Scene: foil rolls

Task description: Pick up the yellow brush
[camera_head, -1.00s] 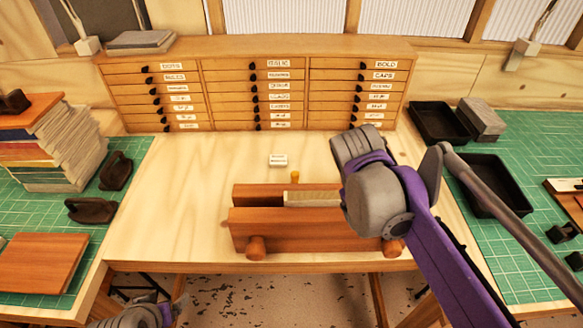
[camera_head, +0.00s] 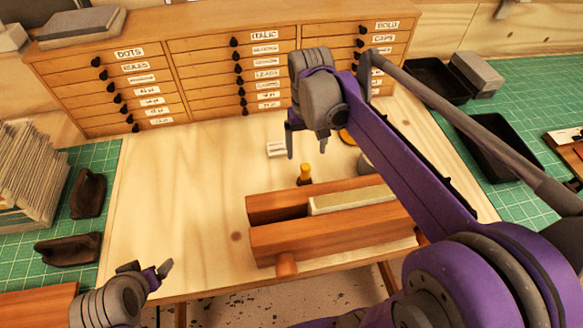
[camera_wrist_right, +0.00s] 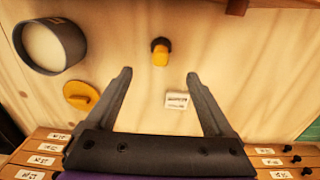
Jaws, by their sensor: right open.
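The yellow brush (camera_head: 305,170) stands on the wooden bench just behind the wooden clamp-like block (camera_head: 335,240). In the right wrist view the brush (camera_wrist_right: 160,55) shows as a yellow handle with a dark end, just beyond the fingertips and roughly centred between them. My right gripper (camera_head: 306,148) is open and empty above the bench, with its fingers pointing down behind the brush. Its two spread fingers also show in the right wrist view (camera_wrist_right: 159,76). My left gripper (camera_head: 148,272) is low at the front left, away from the brush; its jaw gap is unclear.
A small white labelled block (camera_wrist_right: 177,100) lies near the right gripper. A grey cup with pale contents (camera_wrist_right: 50,48) and a round yellow item (camera_wrist_right: 81,95) are beside it. A drawer cabinet (camera_head: 215,75) spans the back. The left part of the bench (camera_head: 180,190) is clear.

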